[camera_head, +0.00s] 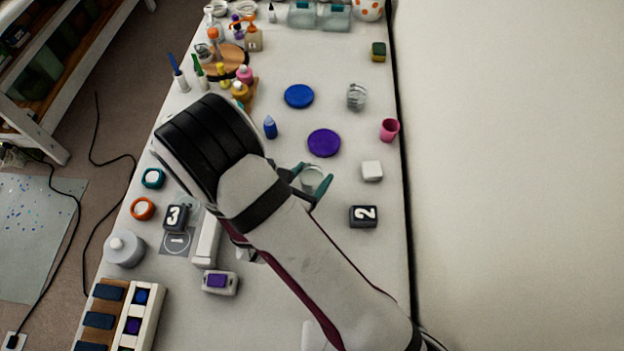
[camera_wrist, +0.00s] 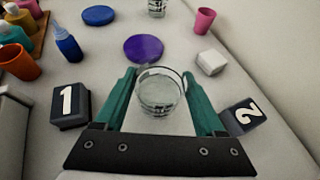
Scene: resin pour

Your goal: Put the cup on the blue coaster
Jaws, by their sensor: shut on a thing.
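A clear glass cup (camera_wrist: 160,93) stands between the two green fingers of my gripper (camera_wrist: 162,85), which are shut on it. In the head view the cup (camera_head: 313,179) shows between the fingertips of my gripper (camera_head: 310,182), partly hidden by my arm. The blue coaster (camera_head: 299,96) lies flat and bare farther up the table. It also shows at the top left of the wrist view (camera_wrist: 99,15). A purple coaster (camera_head: 324,143) lies between the cup and the blue coaster. I cannot tell whether the cup touches the table.
Another clear cup (camera_head: 356,97) stands right of the blue coaster, and a pink cup (camera_head: 389,130) near the right edge. A white block (camera_head: 371,171) and a dark block marked 2 (camera_head: 363,216) lie right of my gripper. A blue bottle (camera_head: 270,128) stands left of the purple coaster.

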